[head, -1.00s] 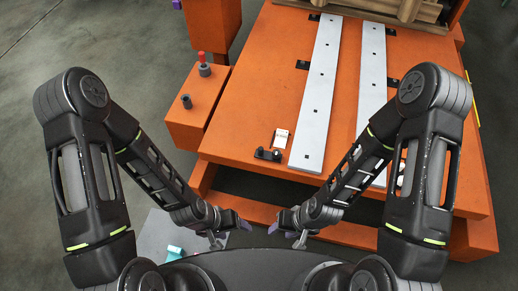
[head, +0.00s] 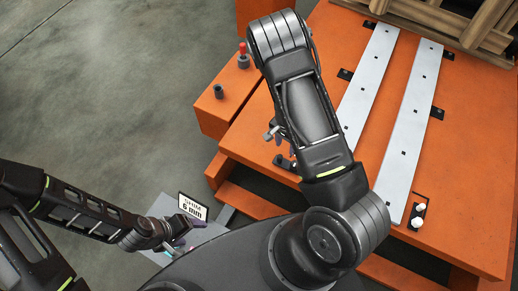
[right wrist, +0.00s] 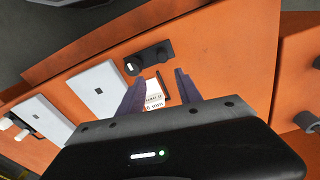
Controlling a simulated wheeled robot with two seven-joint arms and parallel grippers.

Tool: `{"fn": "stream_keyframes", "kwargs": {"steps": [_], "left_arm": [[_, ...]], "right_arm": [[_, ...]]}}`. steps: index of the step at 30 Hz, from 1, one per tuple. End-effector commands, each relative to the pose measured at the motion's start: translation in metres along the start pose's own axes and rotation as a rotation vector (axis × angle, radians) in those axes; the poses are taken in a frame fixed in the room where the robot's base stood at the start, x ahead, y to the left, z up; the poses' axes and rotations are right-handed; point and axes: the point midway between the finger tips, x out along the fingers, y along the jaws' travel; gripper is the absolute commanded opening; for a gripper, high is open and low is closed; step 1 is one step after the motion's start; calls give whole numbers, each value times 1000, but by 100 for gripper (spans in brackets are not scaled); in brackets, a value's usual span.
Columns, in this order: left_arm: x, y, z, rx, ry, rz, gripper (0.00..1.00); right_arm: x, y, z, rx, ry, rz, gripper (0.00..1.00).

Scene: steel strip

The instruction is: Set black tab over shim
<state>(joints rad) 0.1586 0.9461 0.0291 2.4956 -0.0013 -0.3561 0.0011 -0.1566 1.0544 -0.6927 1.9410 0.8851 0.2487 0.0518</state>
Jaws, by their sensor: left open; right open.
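A black tab (head: 285,163) lies on the orange table near its front left corner, partly hidden by my right arm in the head view. My left gripper (head: 178,238) is open at lower left, near a sign reading SHIM 6 mm (head: 193,207). The shim itself I cannot make out.
Two pale steel strips (head: 368,85) (head: 412,135) lie on the orange table (head: 465,190), with several black tabs along their edges. Another black tab (head: 418,216) with white tops sits at the right strip's near end. An orange side block (head: 225,105) carries a red-topped peg and dark cylinder.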

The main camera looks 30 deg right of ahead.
Motion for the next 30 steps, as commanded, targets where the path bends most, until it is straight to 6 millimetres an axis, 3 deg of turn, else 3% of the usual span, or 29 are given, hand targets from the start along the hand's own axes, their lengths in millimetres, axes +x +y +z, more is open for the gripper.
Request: {"fn": "stream_keyframes", "kwargs": {"steps": [6, 17, 30], "left_arm": [[0, 0, 0, 1, 0, 0, 69], [1, 0, 0, 0, 0, 0, 69], [4, -1, 0, 0, 0, 0, 69]], "right_arm": [[-1, -6, 13, 49, -59, -14, 41], [3, -5, 14, 47, -59, -12, 41], [62, -6, 18, 45, -59, -11, 41]]}}
